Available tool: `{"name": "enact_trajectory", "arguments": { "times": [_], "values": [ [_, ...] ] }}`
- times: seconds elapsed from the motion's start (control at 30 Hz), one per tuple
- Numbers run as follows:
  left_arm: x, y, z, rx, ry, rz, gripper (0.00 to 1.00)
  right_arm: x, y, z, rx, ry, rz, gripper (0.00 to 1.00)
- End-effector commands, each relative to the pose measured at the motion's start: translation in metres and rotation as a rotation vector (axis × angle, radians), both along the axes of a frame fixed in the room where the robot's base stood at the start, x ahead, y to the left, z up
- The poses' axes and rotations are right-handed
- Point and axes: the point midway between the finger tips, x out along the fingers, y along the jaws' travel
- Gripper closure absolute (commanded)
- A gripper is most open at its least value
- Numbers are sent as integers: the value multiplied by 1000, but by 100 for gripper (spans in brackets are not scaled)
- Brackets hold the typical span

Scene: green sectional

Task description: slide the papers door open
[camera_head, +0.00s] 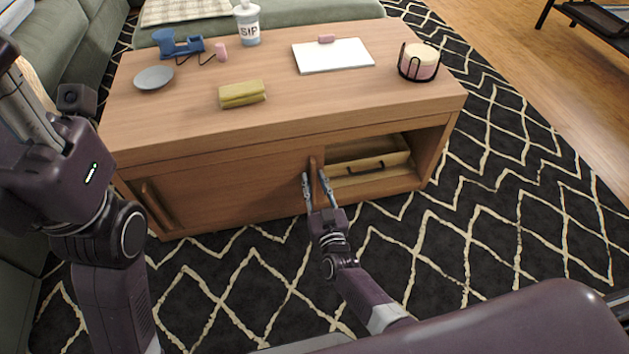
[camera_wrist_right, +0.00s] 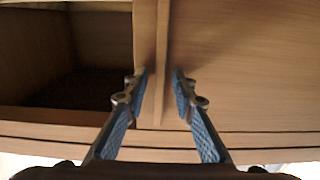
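The wooden coffee table (camera_head: 190,110) has a sliding door panel (camera_head: 235,192) across the left and middle of its front. An upright wooden handle (camera_head: 314,163) stands at the panel's right edge, and it also shows in the right wrist view (camera_wrist_right: 150,45). My right gripper (camera_head: 313,176) is at this handle, one finger on each side. In the right wrist view my right gripper's fingers (camera_wrist_right: 159,82) are apart, with a gap beside the right finger. Contact is unclear. My left arm is at the left; its fingers are not clearly visible.
The right compartment is open and holds a wooden box (camera_head: 372,165) with a dark handle. Another upright handle (camera_head: 155,207) is at the front's left end. Patterned rug (camera_head: 490,220) in front is clear.

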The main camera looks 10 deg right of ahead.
Motion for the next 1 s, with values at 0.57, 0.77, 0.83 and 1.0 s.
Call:
{"name": "enact_trajectory", "arguments": {
  "times": [0.57, 0.77, 0.83, 1.0],
  "values": [
    [0, 0, 0, 1, -3, 1, 60, 0, 0, 22, 3, -2, -1, 74],
    [0, 0, 0, 2, -2, 1, 60, 0, -1, 50, 3, -3, -2, 74],
    [0, 0, 0, 1, -1, 1, 60, 0, 0, 61, 3, -3, -2, 74],
    [0, 0, 0, 1, -1, 1, 60, 0, 0, 83, 2, -2, -1, 74]
  ]
}}
